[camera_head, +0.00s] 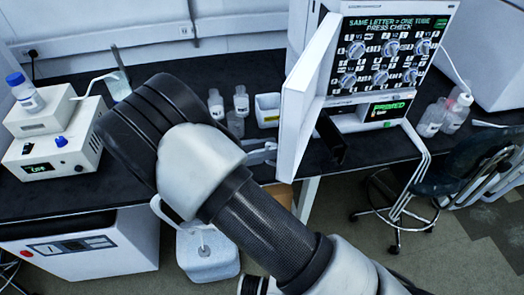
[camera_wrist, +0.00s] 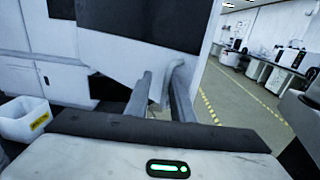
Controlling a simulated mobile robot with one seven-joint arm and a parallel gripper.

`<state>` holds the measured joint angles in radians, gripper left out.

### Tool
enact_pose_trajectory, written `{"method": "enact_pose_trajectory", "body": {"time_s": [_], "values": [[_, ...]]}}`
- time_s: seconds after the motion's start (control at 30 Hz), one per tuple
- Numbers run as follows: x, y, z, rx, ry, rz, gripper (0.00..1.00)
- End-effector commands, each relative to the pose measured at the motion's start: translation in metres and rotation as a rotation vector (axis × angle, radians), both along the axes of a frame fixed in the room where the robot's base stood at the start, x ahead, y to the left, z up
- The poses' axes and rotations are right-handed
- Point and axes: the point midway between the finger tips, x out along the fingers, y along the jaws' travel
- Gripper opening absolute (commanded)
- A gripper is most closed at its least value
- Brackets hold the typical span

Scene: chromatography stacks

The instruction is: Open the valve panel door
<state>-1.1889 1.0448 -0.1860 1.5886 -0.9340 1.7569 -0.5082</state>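The valve panel door (camera_head: 305,100) is a white panel standing swung out to the left of the valve panel (camera_head: 383,62). The panel's knobs and its screen text are exposed. My gripper (camera_head: 268,152) is at the lower left side of the door in the head view, partly hidden behind my arm. In the wrist view my gripper (camera_wrist: 160,95) has its two dark fingers apart, just in front of a white surface with a dark area, which looks like the door (camera_wrist: 125,60). A pale piece shows near the right finger; I cannot tell whether they touch.
Small bottles (camera_head: 240,100) and a white bin (camera_head: 267,110) stand on the black bench left of the door. White instruments (camera_head: 50,135) are farther left. A stool (camera_head: 400,190) and wash bottles (camera_head: 445,112) are at the right. Open floor lies in front.

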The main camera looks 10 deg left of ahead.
Motion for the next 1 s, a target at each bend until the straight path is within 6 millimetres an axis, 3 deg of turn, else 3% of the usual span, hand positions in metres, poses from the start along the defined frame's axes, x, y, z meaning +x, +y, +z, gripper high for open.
{"method": "enact_pose_trajectory", "body": {"time_s": [0.63, 0.77, 1.0], "values": [[-0.005, 0.005, -0.001, 0.000, 0.003, -0.001, 0.26], [-0.012, 0.022, -0.002, 0.001, 0.002, 0.002, 0.26], [-0.035, 0.071, -0.004, 0.001, 0.002, 0.001, 0.26]]}}
